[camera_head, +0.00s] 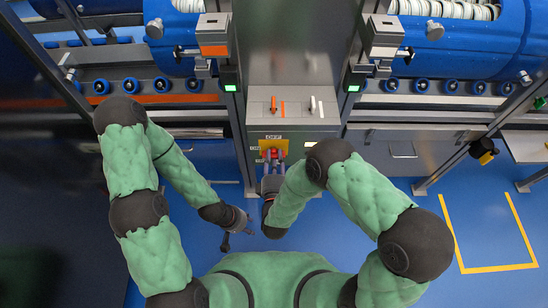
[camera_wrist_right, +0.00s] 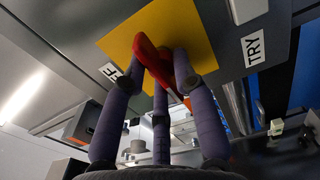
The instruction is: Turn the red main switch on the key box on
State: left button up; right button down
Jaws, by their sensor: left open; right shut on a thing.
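The red main switch (camera_head: 274,153) sits on a yellow plate (camera_head: 264,144) on the front of the grey key box (camera_head: 290,128). In the right wrist view the red handle (camera_wrist_right: 149,58) lies at a slant across the yellow plate (camera_wrist_right: 190,22). My right gripper (camera_head: 272,168) is shut on the red handle, and its purple-grey fingers (camera_wrist_right: 163,85) stand on both sides of it. My left gripper (camera_head: 237,238) hangs open and empty over the blue floor, left of the right one.
Orange (camera_head: 274,104) and white (camera_head: 313,105) levers stand on the key box's sloped top. Machines with blue drums (camera_head: 455,50) flank it. Grey drawers (camera_head: 400,150) are at its right. The blue floor is free in front, with a yellow-taped square (camera_head: 500,268) at right.

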jog(key=shift+s+d+f, duration=0.2)
jog(key=shift+s+f, duration=0.05)
jog(key=shift+f, duration=0.2)
jog(key=c, duration=1)
grip_release()
jog(key=shift+r, duration=0.1)
jog(key=shift+w+r, duration=0.15)
